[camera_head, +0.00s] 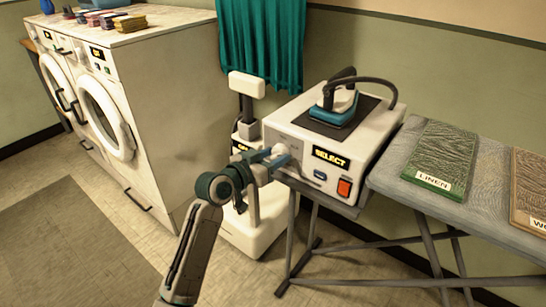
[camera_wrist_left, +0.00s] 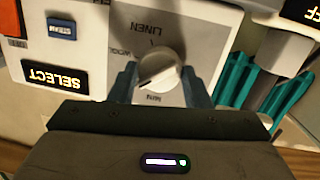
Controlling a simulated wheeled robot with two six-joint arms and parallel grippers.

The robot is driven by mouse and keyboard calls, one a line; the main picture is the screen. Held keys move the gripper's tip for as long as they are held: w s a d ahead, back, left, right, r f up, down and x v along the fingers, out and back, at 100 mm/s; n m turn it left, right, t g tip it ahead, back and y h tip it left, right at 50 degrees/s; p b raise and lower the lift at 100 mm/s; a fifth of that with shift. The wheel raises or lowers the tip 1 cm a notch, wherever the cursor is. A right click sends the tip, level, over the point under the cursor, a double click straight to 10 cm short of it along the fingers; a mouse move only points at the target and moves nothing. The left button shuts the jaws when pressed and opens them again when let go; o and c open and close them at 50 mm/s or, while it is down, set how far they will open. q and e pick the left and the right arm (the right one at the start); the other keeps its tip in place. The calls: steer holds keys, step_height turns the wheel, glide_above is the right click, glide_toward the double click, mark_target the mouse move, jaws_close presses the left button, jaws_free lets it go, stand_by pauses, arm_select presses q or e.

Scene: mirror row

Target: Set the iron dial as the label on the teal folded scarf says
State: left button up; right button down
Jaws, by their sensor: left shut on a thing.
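My left gripper (camera_head: 277,160) is at the front panel of the white iron station (camera_head: 300,135). In the left wrist view its two fingers (camera_wrist_left: 158,88) are shut around the sides of the white round dial (camera_wrist_left: 157,68). LINEN, WOOL and other small words ring the dial; its dark mark slants across the lower left of its face, and I cannot tell which word it points at. A green folded cloth (camera_head: 440,150) with a LINEN label (camera_head: 434,181) lies on the ironing board; no other teal folded scarf shows. My right gripper is out of view.
The panel has a SELECT display (camera_head: 331,157), a blue button (camera_head: 320,175) and an orange switch (camera_head: 344,188). A teal and black iron (camera_head: 338,107) rests on top. A brown folded cloth (camera_head: 530,185) lies at the right edge. White washers (camera_head: 130,100) stand left.

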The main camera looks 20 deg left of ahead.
arm_select(q)
steer(key=o, duration=1)
steer(key=v, duration=1.1)
